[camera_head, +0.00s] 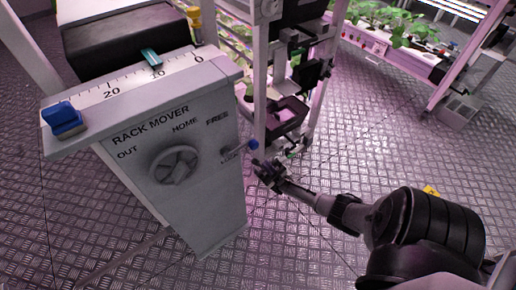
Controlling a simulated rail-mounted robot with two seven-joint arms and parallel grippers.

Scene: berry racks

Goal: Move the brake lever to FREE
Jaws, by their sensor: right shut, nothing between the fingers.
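The brake lever (241,148) sticks out from the right side of the grey rack mover box (215,190). My left gripper is out of view.
A round dial (174,165) sits on the box front under OUT and HOME. A scale with a blue slider (65,120) and a teal marker (150,57) runs along the top. A rack post (259,90) stands behind the lever. Plant racks (390,58) stand behind; the metal floor (330,150) at right is clear.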

